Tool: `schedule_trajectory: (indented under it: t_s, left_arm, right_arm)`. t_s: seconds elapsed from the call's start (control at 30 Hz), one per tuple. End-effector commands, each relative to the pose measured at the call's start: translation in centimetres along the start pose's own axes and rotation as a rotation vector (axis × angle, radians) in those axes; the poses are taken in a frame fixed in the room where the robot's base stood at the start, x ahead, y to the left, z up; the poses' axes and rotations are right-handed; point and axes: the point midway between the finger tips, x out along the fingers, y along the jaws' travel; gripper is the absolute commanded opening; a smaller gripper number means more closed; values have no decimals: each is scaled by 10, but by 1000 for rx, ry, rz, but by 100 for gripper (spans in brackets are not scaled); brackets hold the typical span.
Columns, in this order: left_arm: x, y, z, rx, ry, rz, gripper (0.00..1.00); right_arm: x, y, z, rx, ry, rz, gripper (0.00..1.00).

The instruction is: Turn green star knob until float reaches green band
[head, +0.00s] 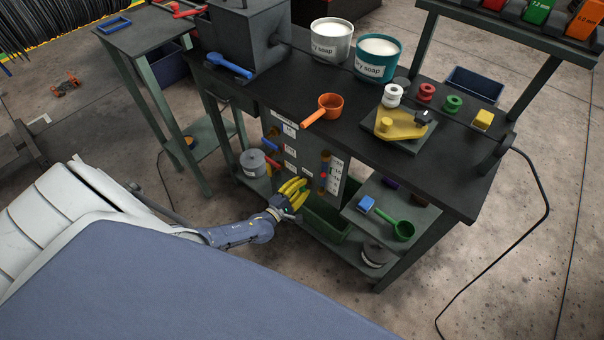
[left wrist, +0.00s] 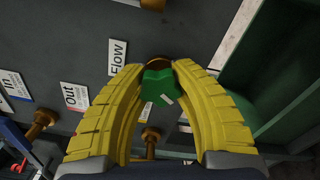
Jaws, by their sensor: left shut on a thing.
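The green star knob (left wrist: 158,86) sits on a brass stem on the grey panel (left wrist: 200,40), below the "Flow" label in the left wrist view. My left gripper (head: 297,188) has yellow ribbed fingers, which are shut on the knob from both sides. In the head view the fingers mostly hide the knob. A sight tube (head: 325,172) with orange ends stands upright on the panel just right of my gripper. The float and the green band are too small to tell apart there. My right gripper is not in view.
The panel hangs under a dark bench (head: 290,95). Blue and red handles (head: 271,163) are to the left of my gripper. A green bin (head: 328,222) lies below it. A lower shelf (head: 395,210) holds a green scoop (head: 403,230) at the right.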

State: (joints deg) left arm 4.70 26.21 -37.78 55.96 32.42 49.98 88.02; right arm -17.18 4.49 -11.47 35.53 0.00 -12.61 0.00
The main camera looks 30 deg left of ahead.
Motion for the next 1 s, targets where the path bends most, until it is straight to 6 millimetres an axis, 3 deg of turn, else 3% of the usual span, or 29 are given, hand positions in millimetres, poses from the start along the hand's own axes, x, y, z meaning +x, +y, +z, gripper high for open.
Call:
schedule_trajectory:
  t_s: [0.8, 0.83, 1.0]
  left_arm:
    - [-1, 1, -5, -104, 7, 0, 0]
    - [-1, 1, -5, -104, 7, 0, 27]
    - [-1, 1, -4, -104, 5, 0, 47]
  right_arm:
    - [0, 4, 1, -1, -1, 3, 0]
    - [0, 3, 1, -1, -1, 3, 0]
    - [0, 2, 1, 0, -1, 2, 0]
